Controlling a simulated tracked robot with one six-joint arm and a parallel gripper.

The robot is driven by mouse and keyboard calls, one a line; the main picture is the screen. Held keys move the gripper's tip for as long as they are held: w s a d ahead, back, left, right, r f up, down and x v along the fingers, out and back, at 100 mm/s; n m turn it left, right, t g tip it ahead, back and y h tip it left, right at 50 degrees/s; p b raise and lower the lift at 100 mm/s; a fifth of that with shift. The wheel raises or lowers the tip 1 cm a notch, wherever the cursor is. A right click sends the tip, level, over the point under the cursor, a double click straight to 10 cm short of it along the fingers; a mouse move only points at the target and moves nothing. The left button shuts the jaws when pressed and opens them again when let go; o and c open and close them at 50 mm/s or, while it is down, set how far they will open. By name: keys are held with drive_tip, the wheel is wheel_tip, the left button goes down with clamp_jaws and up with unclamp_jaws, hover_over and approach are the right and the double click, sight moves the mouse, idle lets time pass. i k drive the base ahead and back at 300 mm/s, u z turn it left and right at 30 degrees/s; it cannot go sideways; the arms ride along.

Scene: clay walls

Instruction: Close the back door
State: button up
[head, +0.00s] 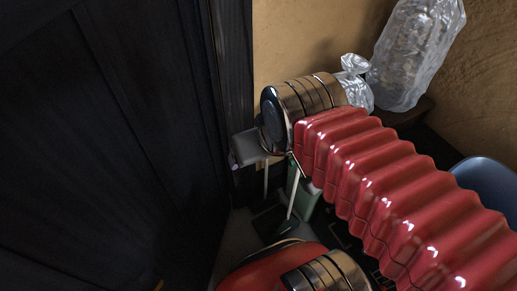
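A dark, nearly black wooden door (110,130) with panel grooves fills the left part of the head view. A dark upright post (232,60) stands at its right side, against the clay wall. I cannot tell from this view whether the door is ajar or shut. My red ribbed arm reaches from the lower right to metal rings near the post. A grey block at the arm's end, close to the door's right side, seems to be my gripper (249,148). Its fingers cannot be made out, and I cannot tell whether it touches the door.
A clear plastic bag (415,55) stands on a dark ledge (405,115) at the upper right, by the clay wall (305,35). A blue rounded object (487,185) is at the right edge. A green object (305,195) sits low behind my arm. Little floor shows.

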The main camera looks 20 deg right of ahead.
sight(112, 178)
drive_tip(key=k, duration=1)
drive_tip(key=u, duration=0.85)
drive_tip(key=i, duration=0.6)
